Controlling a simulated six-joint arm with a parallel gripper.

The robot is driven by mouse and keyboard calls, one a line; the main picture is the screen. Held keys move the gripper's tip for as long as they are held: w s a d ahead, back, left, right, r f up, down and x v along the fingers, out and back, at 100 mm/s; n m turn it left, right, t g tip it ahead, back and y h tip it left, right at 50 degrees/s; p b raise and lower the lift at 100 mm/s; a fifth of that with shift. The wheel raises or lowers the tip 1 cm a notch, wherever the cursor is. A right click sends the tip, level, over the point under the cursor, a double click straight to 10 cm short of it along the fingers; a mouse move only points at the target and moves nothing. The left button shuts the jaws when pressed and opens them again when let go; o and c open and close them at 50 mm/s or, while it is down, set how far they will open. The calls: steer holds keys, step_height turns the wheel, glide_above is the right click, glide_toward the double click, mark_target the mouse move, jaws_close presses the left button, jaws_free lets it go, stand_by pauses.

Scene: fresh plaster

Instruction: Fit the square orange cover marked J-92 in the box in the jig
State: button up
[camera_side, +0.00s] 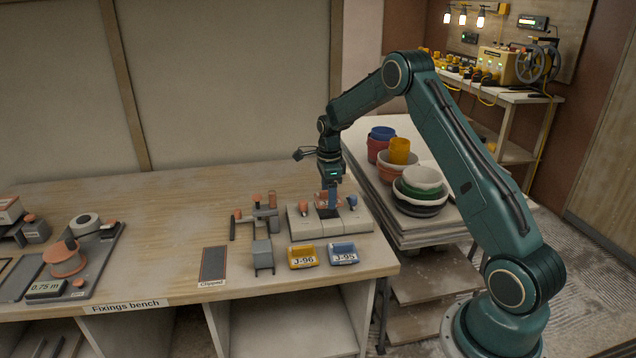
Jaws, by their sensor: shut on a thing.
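My gripper (327,207) points straight down over the pale grey block (302,229) on the bench, which looks like the jig. It is shut on a small orange piece (319,198), which looks like the cover; its marking cannot be read. A dark shape (326,212) right below the fingers may be the box. The fingers hide most of it, and I cannot tell whether the cover touches it. A small orange-topped part (305,211) stands on the block to the left, and a blue one (352,203) to the right.
A yellow tray marked J-96 (302,264) and a blue tray marked J-95 (343,260) lie in front of the block. A grey and orange fixture (262,250) stands to its left, beside a dark pad (213,266) labelled Clipped. Stacked bowls (420,190) stand behind right.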

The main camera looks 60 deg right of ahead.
steer(key=shift+f, duration=1.9)
stand_by(1.5)
steer(key=o, duration=1.2)
steer(key=shift+o, duration=0.2)
steer(key=shift+r, duration=0.15)
steer(key=shift+r, duration=3.35)
